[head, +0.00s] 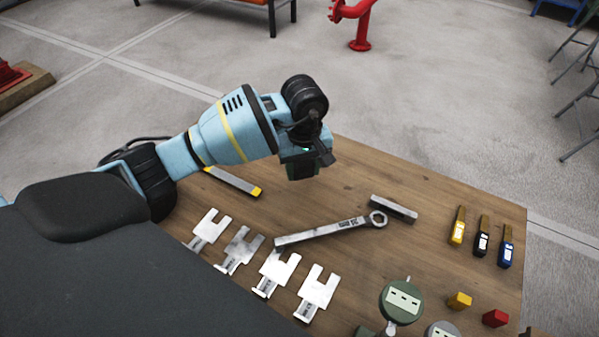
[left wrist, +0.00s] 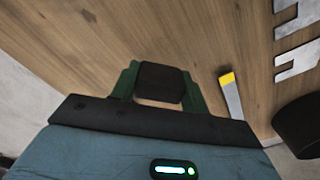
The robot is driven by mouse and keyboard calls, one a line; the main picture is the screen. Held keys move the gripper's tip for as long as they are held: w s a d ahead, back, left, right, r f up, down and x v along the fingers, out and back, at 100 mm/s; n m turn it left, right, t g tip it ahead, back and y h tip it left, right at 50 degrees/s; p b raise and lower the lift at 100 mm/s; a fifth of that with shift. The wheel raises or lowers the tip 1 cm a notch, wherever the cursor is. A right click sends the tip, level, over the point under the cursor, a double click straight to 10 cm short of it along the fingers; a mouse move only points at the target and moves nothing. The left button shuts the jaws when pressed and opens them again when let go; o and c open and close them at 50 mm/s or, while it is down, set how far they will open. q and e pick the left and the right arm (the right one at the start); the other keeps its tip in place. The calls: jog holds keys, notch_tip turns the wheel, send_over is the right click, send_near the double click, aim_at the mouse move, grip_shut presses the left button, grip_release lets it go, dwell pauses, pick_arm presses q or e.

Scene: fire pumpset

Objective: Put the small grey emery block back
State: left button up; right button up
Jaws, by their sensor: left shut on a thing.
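The small grey emery block (left wrist: 160,82) shows in the left wrist view as a dark block between the two green fingers. My left gripper (head: 303,168) is shut on it and points down over the far part of the wooden table (head: 350,165). In the head view the fingers mostly hide the block. The left wrist view shows bare wood beyond the block; I cannot tell the exact height above the table. My right gripper is in neither view.
A yellow-ended tool (head: 234,182) lies left of the gripper. A wrench (head: 330,232) and a grey bar (head: 394,208) lie nearer and to the right. Several metal fork-shaped shims (head: 318,290), a green dial gauge (head: 401,301), and yellow, black and blue tools (head: 482,237) lie around.

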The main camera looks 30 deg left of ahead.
aim_at(300, 174)
pick_arm(q)
jog(key=shift+w+a, duration=0.1)
jog(key=shift+a, duration=0.2)
jog(key=shift+w+a+f, duration=0.1)
jog(key=shift+a+f, duration=0.1)
jog(key=shift+f, duration=0.7)
jog(key=shift+w+a+f, duration=0.1)
jog(key=shift+a+f, duration=0.05)
jog(key=shift+f, duration=0.75)
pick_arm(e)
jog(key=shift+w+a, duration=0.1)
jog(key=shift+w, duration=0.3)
pick_arm(q)
jog(key=shift+f, duration=0.1)
jog(key=shift+f, duration=0.15)
jog(key=o, duration=1)
jog(key=shift+o, duration=0.2)
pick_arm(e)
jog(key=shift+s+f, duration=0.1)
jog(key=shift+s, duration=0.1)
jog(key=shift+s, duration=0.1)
